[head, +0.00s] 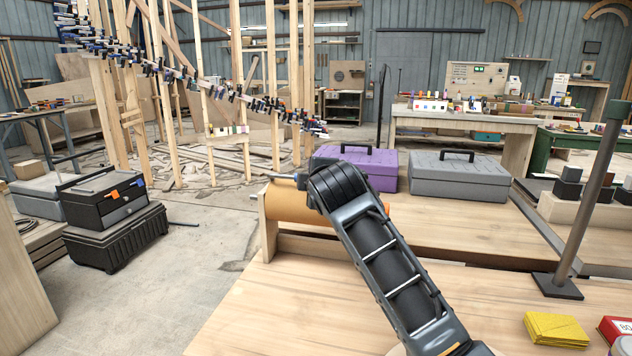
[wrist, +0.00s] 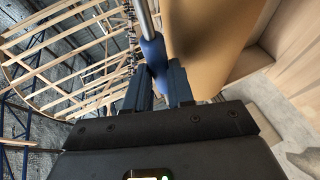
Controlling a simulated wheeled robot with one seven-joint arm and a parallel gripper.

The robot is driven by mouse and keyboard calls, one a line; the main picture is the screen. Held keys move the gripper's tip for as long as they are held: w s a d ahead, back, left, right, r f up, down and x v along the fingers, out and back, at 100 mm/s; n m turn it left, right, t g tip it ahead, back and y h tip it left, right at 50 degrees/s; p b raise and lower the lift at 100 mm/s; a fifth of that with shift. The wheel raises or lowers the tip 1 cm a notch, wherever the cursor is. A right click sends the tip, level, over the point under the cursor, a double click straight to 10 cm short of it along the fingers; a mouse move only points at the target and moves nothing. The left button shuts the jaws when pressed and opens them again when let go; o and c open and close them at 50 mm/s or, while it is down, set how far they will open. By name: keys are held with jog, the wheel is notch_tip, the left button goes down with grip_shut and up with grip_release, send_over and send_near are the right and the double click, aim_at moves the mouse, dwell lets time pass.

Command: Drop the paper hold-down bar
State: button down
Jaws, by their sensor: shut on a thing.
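The paper hold-down bar (wrist: 146,20) is a thin metal rod with a blue grip (wrist: 153,50). In the wrist view my gripper (wrist: 160,78) is shut on the blue grip, and the rod runs on away from the fingers. The brown paper roll (wrist: 205,45) lies right beside the bar; I cannot tell whether they touch. In the head view the roll (head: 292,203) sits in a wooden stand (head: 268,232) at the bench edge. A short length of the bar (head: 284,177) shows above it; my arm hides the gripper and the rest.
A purple toolbox (head: 362,166) and a grey toolbox (head: 460,178) stand behind the roll. A dark post (head: 590,190) rises at the right. Yellow pads (head: 555,329) lie at the front right. The bench top (head: 290,310) left of my arm is clear.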

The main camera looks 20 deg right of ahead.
dwell(0.3)
jog(key=c, duration=1)
grip_release()
jog(key=shift+f, duration=0.1)
